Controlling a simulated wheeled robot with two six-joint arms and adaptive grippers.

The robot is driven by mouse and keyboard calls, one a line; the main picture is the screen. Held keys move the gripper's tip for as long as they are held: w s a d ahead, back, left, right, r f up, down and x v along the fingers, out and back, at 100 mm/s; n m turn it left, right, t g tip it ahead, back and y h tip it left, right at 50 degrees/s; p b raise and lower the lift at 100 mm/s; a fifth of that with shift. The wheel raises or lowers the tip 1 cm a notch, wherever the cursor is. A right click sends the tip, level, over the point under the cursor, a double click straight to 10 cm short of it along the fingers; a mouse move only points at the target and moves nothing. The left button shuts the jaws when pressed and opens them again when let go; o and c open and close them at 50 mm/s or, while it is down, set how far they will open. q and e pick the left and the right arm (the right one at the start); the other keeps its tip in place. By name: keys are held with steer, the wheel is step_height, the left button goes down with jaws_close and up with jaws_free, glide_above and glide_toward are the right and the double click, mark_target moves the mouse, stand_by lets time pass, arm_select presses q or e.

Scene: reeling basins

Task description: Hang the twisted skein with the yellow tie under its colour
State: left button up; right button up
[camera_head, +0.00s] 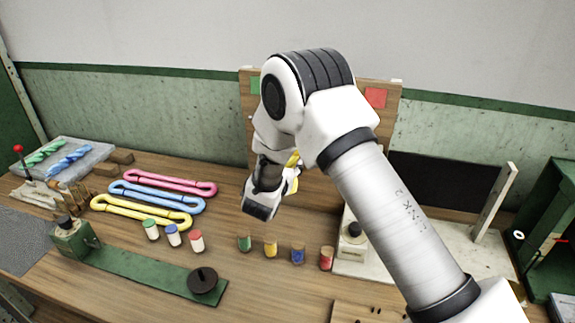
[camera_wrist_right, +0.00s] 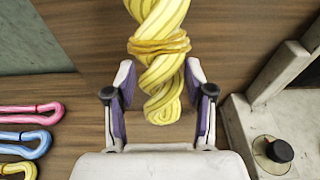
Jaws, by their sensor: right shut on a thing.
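My right gripper (camera_head: 289,178) is in front of the wooden backboard (camera_head: 318,188), above the table. It is shut on a twisted yellow skein (camera_wrist_right: 160,92), with one finger on each side of its lower part. A yellow-orange tie (camera_wrist_right: 158,45) wraps the skein above the fingers. The skein's top is cut off in the wrist view; in the head view only a bit of yellow (camera_head: 293,159) shows beside the gripper. The board carries a green swatch (camera_head: 255,85) and a red swatch (camera_head: 376,97); my arm hides its middle. My left gripper is not in view.
Twisted green (camera_head: 46,151) and blue (camera_head: 70,160) skeins lie on a grey tray (camera_head: 92,160) at left. Looped pink (camera_head: 170,181), blue (camera_head: 155,197) and yellow (camera_head: 140,212) skeins lie nearby. Several small coloured pots (camera_head: 270,249) stand in front. A pale stand (camera_head: 490,205) is at right.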

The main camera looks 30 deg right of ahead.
steer(key=o, duration=1.3)
steer(key=shift+c, duration=0.2)
steer(key=v, duration=1.2)
